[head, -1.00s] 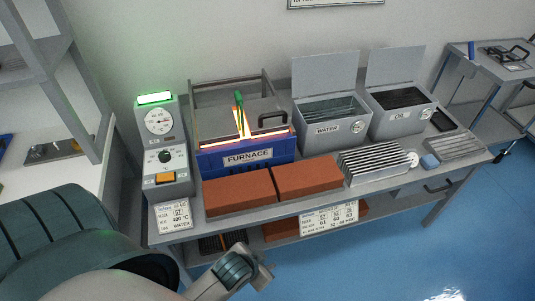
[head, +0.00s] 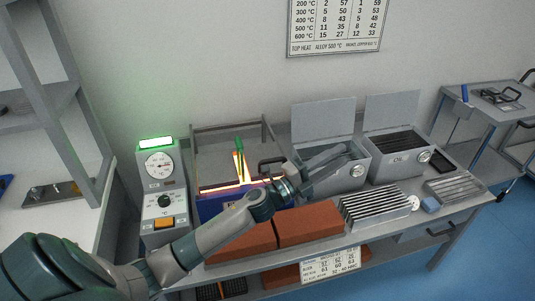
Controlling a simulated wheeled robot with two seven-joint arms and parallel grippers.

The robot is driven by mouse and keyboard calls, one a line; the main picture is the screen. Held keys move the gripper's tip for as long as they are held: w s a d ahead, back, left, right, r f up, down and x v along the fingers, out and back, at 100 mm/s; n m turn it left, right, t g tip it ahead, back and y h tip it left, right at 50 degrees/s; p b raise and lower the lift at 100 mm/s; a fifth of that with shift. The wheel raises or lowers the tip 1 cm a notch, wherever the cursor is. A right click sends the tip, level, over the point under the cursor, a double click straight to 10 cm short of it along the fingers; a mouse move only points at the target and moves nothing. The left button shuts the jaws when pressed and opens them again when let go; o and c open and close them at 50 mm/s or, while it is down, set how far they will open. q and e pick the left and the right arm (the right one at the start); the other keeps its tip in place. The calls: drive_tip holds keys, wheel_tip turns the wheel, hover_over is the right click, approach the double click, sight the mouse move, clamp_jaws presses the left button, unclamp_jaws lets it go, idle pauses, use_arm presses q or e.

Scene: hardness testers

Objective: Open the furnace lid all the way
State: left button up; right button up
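The furnace (head: 216,207) is a blue box at the left of the bench, its front partly hidden by my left arm. Its grey lid (head: 213,166) lies flat on top, within a raised grey frame, with a black handle (head: 268,165) at its right. A glowing orange strip (head: 215,188) shows along the front edge, and a glowing piece with a green top (head: 239,158) stands there. My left gripper (head: 349,154) points right, in front of the water tank, right of the handle and apart from it. Its fingers look spread and empty. My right gripper is out of view.
A control unit (head: 160,172) with a green-lit top stands left of the furnace. The water tank (head: 345,180) and oil tank (head: 405,166) stand to the right with raised lids. Red bricks (head: 310,223) and a finned rack (head: 376,206) line the bench front.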

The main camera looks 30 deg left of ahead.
use_arm(q)
wheel_tip(320, 180, up, 5)
drive_tip(key=w+d+m+g+h, duration=0.2)
drive_tip(key=m+g+h, duration=0.45)
drive_tip(key=m, duration=0.65)
drive_tip(key=s+a+r+m+g+y, duration=0.1)
drive_tip(key=a+m+g+y, duration=0.1)
drive_tip(key=a, duration=0.8)
drive_tip(key=s+a+m+g+y, duration=0.2)
drive_tip(key=a+g+y, duration=0.2)
drive_tip(key=a, duration=0.6)
drive_tip(key=s+a+r+m+g+y, duration=0.1)
drive_tip(key=s+a+m+g+y, duration=0.1)
drive_tip(key=a+y, duration=0.4)
drive_tip(key=a+m+g, duration=0.1)
drive_tip(key=a+g, duration=0.1)
drive_tip(key=a, duration=0.2)
drive_tip(key=shift+a+r, duration=0.35)
drive_tip(key=shift+a, duration=0.05)
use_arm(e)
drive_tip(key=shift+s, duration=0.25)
use_arm(q)
drive_tip(key=shift+d+f, duration=0.1)
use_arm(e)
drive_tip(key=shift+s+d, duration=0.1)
